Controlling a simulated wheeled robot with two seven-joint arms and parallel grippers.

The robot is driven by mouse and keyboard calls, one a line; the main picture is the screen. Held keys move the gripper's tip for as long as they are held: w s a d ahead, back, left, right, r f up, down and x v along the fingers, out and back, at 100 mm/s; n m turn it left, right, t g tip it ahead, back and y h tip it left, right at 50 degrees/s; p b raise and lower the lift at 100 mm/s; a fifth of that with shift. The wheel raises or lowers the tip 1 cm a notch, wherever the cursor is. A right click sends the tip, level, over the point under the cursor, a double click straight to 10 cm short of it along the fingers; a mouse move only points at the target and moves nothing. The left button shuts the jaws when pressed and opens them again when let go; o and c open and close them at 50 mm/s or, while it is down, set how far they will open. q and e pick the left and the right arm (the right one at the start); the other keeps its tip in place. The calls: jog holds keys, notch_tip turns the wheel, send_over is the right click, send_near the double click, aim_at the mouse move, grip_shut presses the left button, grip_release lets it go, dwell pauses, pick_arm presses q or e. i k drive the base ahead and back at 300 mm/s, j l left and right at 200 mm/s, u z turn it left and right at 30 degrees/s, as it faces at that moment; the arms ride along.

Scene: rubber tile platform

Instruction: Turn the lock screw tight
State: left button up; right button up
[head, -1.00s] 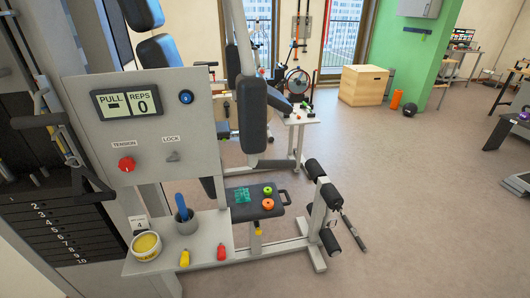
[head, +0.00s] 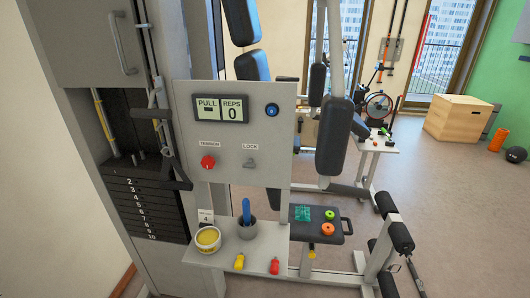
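The lock screw (head: 250,163) is a small grey knob on the grey control panel (head: 230,185), just under the printed word LOCK. It looks like a small wing or lever shape; its exact angle is too small to tell. To its left on the same panel is the red tension knob (head: 208,162). Neither of my grippers shows in the head view.
A weight stack (head: 145,208) stands left. A padded seat (head: 335,238) and leg rollers are right. Open floor lies beyond.

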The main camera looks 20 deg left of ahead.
aim_at(250, 165)
jog(key=u, duration=1.25)
jog(key=k+l+u, duration=0.2)
jog(key=l, duration=0.4)
jog(key=k+l+u, duration=0.15)
jog(key=k+l, duration=0.2)
jog(key=l, duration=0.2)
jog(key=k+l+u, duration=0.2)
jog(key=l, duration=0.35)
jog(key=k+l+u, duration=0.2)
jog(key=k+l, duration=0.25)
